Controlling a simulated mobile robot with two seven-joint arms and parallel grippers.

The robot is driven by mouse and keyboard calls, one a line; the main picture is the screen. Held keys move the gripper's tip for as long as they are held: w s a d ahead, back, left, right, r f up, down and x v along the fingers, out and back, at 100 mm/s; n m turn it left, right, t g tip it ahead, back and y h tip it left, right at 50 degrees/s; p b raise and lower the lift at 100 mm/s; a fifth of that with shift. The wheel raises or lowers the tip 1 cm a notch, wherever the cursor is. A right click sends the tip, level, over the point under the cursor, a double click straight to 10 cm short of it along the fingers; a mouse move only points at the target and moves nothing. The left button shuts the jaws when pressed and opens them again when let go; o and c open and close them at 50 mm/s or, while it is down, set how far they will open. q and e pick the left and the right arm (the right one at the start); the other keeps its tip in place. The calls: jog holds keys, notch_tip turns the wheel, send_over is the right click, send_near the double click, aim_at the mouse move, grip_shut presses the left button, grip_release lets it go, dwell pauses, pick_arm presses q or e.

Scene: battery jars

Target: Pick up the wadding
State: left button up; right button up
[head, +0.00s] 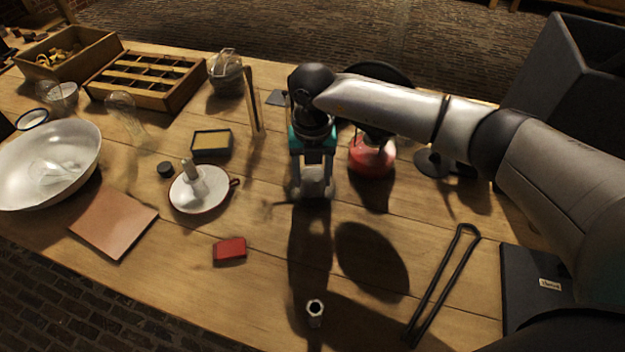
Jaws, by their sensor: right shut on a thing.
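My right gripper (312,188) hangs over the middle of the table, pointing down, its arm coming in from the right. It is shut on a small pale grey lump (313,175), which looks like the wadding. The fingers and wrist hide much of it. The shadow below makes it hard to tell whether the lump is clear of the table. My left gripper is not in view.
A red-based burner (371,157) stands close right of the gripper. A candle holder (203,190), a tin (211,142) and a red block (229,250) lie to its left.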

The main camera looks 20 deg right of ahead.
aim_at(312, 173)
jog(key=shift+c, duration=0.9)
jog(key=shift+r, duration=0.15)
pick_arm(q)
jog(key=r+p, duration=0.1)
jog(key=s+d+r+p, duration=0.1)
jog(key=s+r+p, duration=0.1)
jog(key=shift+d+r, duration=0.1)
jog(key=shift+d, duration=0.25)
pick_arm(e)
notch_tip(312, 173, up, 20)
jog(key=o, duration=0.7)
jog(key=c, duration=0.5)
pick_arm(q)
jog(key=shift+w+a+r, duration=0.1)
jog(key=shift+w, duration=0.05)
pick_arm(e)
jog(key=shift+f, duration=0.2)
jog(key=shift+c, duration=0.5)
